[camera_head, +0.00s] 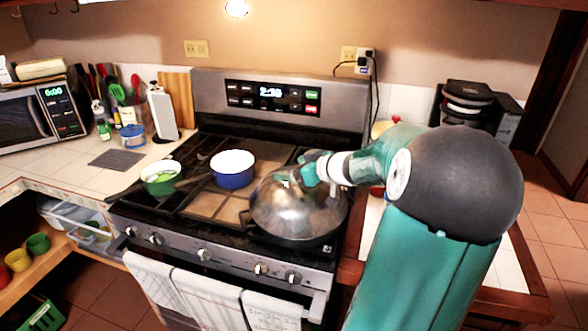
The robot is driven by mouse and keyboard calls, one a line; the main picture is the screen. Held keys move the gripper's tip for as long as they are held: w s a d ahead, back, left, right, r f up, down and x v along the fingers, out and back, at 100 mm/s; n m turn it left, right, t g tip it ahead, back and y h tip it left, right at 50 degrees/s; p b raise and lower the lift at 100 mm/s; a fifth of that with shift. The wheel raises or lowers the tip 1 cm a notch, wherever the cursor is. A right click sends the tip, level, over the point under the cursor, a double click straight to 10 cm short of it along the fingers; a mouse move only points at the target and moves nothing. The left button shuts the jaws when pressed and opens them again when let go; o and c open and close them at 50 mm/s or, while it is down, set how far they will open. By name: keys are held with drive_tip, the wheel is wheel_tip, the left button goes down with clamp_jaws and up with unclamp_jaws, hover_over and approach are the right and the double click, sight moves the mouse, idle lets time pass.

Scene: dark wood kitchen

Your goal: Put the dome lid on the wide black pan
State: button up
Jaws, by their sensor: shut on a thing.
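The dome lid (285,212) is a shiny, rounded metal cover at the right front of the stove. It is over the wide black pan (300,241), whose dark rim and side show below the lid's lower edge. I cannot tell whether the lid rests fully on the pan or is slightly above it. My gripper (300,172) is at the top of the lid, shut on it. The fingertips and the lid's handle are partly hidden by the gripper itself. My arm reaches in from the right.
A blue pot (232,178) with a white inside stands left of the lid on the stove. Towels (208,300) hang at the oven front. A black appliance (468,103) stands behind my arm.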

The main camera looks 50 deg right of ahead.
drive_tip(key=shift+f, duration=0.35)
drive_tip(key=o, duration=1.7)
drive_tip(key=shift+s+r, duration=0.25)
drive_tip(key=shift+r, duration=0.1)
drive_tip(key=v, duration=1.1)
drive_tip(key=shift+s, duration=0.2)
drive_tip(key=shift+w, duration=0.1)
